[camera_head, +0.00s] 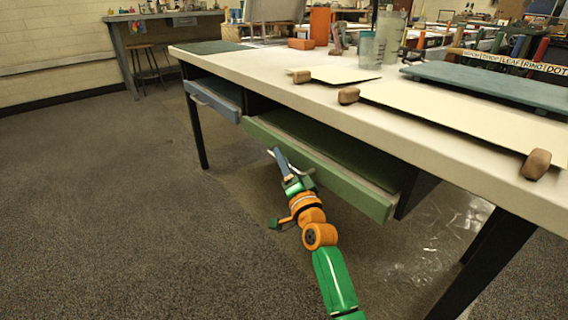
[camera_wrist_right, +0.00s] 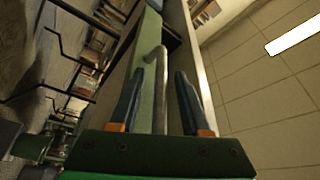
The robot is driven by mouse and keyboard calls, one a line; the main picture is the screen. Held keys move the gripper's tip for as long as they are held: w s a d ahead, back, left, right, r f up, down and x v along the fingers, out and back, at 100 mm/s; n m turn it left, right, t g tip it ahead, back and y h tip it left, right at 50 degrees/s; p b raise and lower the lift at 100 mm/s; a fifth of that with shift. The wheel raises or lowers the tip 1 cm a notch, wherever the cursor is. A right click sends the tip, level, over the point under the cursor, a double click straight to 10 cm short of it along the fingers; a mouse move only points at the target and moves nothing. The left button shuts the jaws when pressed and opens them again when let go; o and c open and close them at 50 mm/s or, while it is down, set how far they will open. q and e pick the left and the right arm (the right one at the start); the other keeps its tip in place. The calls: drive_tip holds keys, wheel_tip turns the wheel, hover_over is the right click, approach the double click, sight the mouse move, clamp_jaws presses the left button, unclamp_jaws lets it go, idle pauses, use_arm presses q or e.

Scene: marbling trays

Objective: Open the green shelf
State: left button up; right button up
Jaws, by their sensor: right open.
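The green shelf (camera_head: 340,182) is a drawer under the white table, and it stands partly pulled out, with its inside showing. Its front also shows in the right wrist view (camera_wrist_right: 150,32). My right gripper (camera_head: 280,160) is at the drawer's front, near the left part, by its metal handle. In the right wrist view the handle (camera_wrist_right: 159,90) runs between the two open fingers of my right gripper (camera_wrist_right: 160,74), with a gap visible on both sides. My left gripper is not in view.
A blue drawer (camera_head: 214,98) sits to the left of the green one, slightly out. The table top (camera_head: 255,62) carries paper sheets, brown blocks, a glass jar and a blue-green tray (camera_head: 490,84). Dark table legs stand at left and right. The floor in front is clear.

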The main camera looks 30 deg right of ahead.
clamp_jaws()
idle(1.4)
